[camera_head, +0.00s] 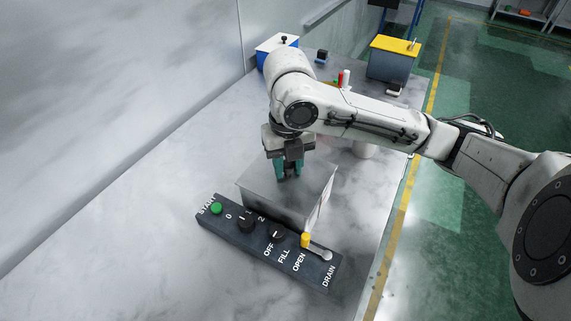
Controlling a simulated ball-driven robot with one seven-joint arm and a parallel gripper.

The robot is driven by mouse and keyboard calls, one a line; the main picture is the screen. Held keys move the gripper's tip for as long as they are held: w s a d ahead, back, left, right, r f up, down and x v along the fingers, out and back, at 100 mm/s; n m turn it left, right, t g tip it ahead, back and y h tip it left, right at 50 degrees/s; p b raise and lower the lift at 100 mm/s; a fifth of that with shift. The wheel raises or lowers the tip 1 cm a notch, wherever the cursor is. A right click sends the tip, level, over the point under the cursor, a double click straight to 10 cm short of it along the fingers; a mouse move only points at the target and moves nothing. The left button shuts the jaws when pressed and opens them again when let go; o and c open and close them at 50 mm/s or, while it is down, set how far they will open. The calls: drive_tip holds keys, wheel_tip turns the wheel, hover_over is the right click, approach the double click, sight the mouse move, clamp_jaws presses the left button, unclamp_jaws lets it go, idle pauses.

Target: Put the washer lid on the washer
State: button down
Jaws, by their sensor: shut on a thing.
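The washer (290,213) is a grey metal box behind a dark control panel. A flat grey plate that looks like the washer lid (313,183) covers its top, level and roughly lined up with the box. I cannot tell whether it is fully seated or slightly raised. My gripper (289,173) points straight down over the middle of this plate, its teal fingers close together. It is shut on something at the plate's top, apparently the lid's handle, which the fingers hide.
The grey table is clear at left.

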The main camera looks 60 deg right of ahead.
sight(288, 164)
drive_tip(key=c, duration=0.8)
unclamp_jaws()
drive_tip(key=shift+f, duration=0.1)
wheel_tip(288, 164, up, 12)
drive_tip(key=shift+r+p, duration=0.1)
drive_tip(key=shift+p, duration=0.35)
